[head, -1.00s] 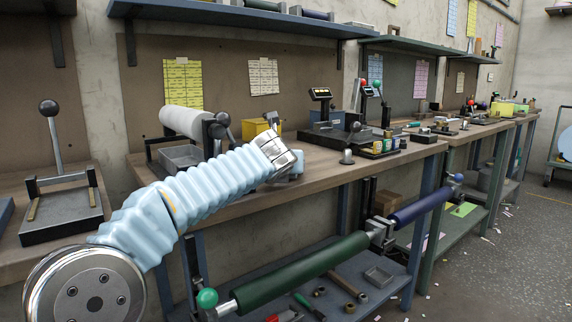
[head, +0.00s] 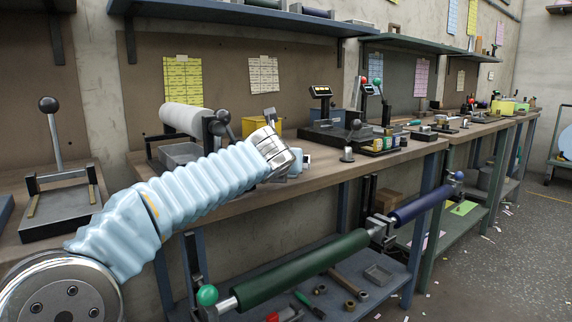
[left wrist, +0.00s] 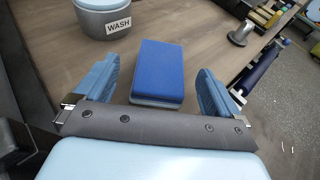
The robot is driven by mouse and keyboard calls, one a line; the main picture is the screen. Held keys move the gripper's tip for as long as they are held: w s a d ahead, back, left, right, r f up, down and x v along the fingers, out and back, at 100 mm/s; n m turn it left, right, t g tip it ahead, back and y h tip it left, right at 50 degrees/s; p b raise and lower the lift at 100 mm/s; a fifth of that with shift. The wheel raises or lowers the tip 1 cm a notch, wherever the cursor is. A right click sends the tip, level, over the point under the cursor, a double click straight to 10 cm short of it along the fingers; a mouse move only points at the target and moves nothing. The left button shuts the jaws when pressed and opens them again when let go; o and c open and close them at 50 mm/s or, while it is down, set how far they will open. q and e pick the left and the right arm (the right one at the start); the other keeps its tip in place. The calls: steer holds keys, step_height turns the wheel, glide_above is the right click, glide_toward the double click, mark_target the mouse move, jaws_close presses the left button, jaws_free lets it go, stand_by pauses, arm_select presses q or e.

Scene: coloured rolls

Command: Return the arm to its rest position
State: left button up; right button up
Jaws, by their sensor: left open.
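My left arm (head: 200,185), in a pale blue ribbed sleeve, reaches from the lower left over the near workbench in the head view. Its metal wrist (head: 268,148) is at the bench front, and the gripper beyond it is mostly hidden there. In the left wrist view my left gripper (left wrist: 158,70) is open, its two blue fingers wide apart. A blue block with a grey base (left wrist: 160,68) shows on the bench between the fingers in the picture; both fingers are apart from it. My right gripper is in neither view.
A grey WASH container (left wrist: 103,20) stands past the left finger. On the bench are a white roll (head: 186,119), a grey tray (head: 182,155) and a black scale (head: 325,132). A green roll (head: 300,270) and a blue roll (head: 422,205) hang below the front edge. The floor at right is mostly clear.

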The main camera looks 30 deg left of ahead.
arm_select(q)
steer(key=v, duration=0.9)
steer(key=shift+p, duration=0.3)
